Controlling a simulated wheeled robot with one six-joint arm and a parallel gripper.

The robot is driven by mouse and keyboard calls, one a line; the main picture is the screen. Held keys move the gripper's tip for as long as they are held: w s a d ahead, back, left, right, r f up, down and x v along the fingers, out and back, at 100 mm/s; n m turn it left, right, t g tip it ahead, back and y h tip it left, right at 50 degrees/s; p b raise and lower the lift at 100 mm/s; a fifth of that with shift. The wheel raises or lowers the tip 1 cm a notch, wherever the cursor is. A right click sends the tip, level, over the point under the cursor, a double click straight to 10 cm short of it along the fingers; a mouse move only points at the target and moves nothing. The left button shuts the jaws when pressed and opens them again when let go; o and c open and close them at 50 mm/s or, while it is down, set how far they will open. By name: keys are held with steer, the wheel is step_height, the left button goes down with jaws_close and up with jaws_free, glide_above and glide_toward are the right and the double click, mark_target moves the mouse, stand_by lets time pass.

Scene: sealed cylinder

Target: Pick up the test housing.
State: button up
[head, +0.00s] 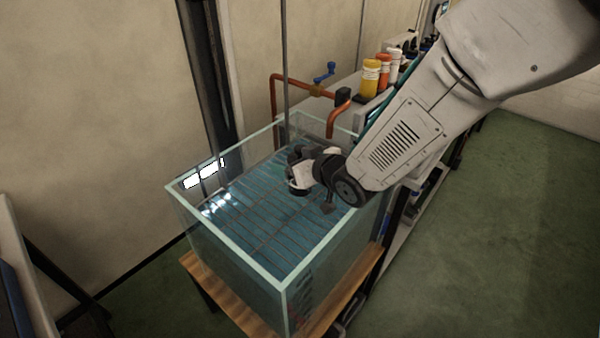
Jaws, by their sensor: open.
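A glass tank (226,240) filled with blue water stands on a wooden-topped stand. My arm reaches in from the upper right. My gripper (302,176) is over the back right part of the tank, near the water surface, and is open. White and dark parts show at the gripper; I cannot tell whether any of them belongs to the test housing. I cannot make out the test housing for certain elsewhere. Reflections and the lines across the water make the inside of the tank hard to read.
A copper pipe (274,95) with a blue valve handle (325,73) rises behind the tank. Yellow (370,77) and orange (384,72) bottles stand on the bench behind. A thin upright rod is at the tank's back. Green floor (500,230) is clear at right.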

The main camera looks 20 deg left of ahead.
steer(key=shift+r, duration=0.1)
steer(key=c, duration=1.5)
